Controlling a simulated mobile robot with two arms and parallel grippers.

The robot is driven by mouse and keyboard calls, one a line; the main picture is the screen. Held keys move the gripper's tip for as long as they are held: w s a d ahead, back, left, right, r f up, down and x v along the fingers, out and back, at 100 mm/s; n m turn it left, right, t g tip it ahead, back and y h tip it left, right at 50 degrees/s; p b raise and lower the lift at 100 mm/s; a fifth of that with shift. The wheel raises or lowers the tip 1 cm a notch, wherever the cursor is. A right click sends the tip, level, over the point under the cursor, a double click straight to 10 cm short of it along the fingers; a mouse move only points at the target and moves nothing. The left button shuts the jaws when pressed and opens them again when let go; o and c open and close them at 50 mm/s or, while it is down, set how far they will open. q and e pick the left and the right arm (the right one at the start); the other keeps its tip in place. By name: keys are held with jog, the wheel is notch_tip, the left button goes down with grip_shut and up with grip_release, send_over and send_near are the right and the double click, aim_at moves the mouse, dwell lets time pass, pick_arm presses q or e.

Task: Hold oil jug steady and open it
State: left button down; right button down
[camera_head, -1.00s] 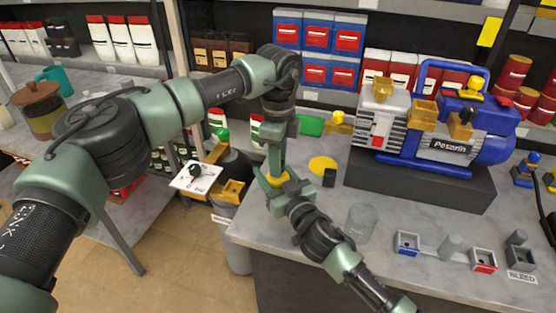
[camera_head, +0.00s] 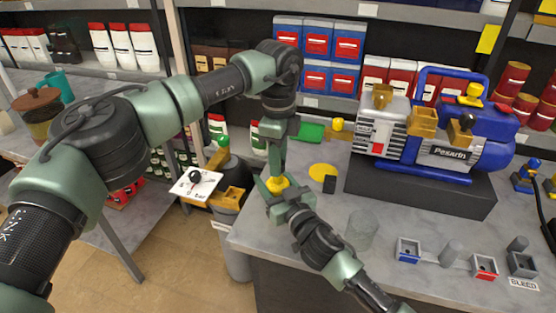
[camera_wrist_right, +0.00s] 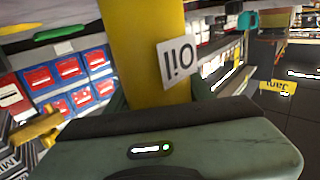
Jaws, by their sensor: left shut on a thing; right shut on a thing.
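The yellow oil jug (camera_head: 277,184) is mostly hidden between my two grippers near the bench's left edge. In the right wrist view its yellow body (camera_wrist_right: 145,45) fills the middle, with a white "Oil" label (camera_wrist_right: 178,62). My right gripper (camera_head: 283,193) reaches in from the lower right and is shut on the jug's body. My left gripper (camera_head: 275,172) points down from above and is shut at the jug's upper part. The fingers hide the jug's top, so I cannot tell whether the cap is on or loosened.
A blue and grey vacuum pump (camera_head: 440,135) stands on a dark block to the right. A yellow disc (camera_head: 322,170), a small black block (camera_head: 330,184) and a clear glass (camera_head: 361,229) are on the bench (camera_head: 400,215). A bin (camera_head: 232,215) stands left of it.

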pick_arm(q)
jog(key=shift+r, duration=2)
pick_arm(e)
jog(key=shift+c, duration=2.4)
grip_release()
jog(key=shift+s, duration=0.1)
